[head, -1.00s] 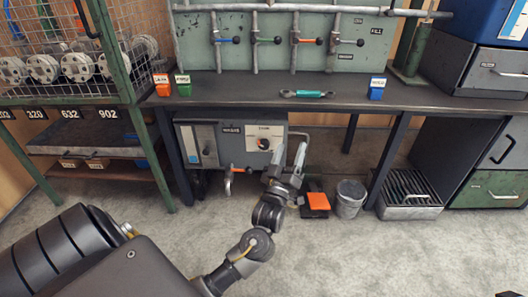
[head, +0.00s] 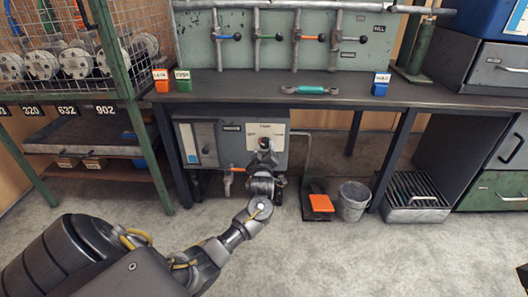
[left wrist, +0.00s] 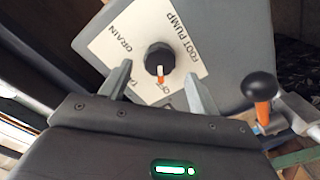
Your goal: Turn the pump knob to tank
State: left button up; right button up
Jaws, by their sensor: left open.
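The pump knob (left wrist: 158,58) is a round black knob with an orange pointer. It sits on a white label plate (left wrist: 112,52) on the grey pump box (head: 212,150) under the bench. In the left wrist view the pointer faces down, toward the gripper, at lettering that seems to read OFF. DRAIN and FOOT PUMP are legible; another label is partly hidden by a finger. My left gripper (left wrist: 158,78) is open, its fingertips on either side of the knob with gaps showing. In the head view the gripper (head: 262,160) is in front of the plate. My right gripper is out of view.
A black lever with an orange collar (left wrist: 262,95) is right of the gripper in the wrist view. An orange foot pedal (head: 321,203) and a bucket (head: 353,200) stand on the floor to the right. The bench edge (head: 320,106) overhangs the box.

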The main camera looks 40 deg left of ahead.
aim_at(264, 145)
pick_arm(q)
jog(key=shift+b+x, duration=0.5)
jog(key=shift+x, duration=1.05)
jog(key=c, duration=1)
